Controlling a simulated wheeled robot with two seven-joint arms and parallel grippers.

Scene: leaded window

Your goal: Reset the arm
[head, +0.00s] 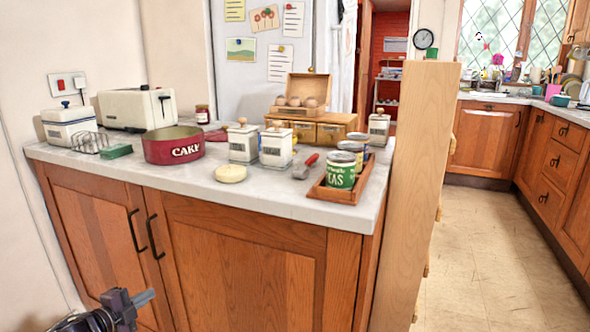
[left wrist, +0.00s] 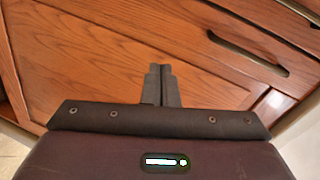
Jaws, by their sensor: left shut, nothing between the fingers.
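My left gripper (head: 143,298) is low at the bottom left of the head view, in front of the wooden cabinet doors (head: 100,235) and below the counter top. In the left wrist view its two fingers (left wrist: 160,82) are together with nothing between them. Behind them are a wooden cabinet door (left wrist: 90,60) and a dark handle (left wrist: 248,52). I cannot tell how far the fingertips are from the door. My right gripper is in neither view.
The counter (head: 270,205) holds a red cake tin (head: 174,150), a toaster (head: 137,108), white canisters, and cans (head: 340,170) in a wooden tray (head: 335,194). A tall wooden panel (head: 415,190) stands at its right end. The tiled floor (head: 480,260) at right is clear.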

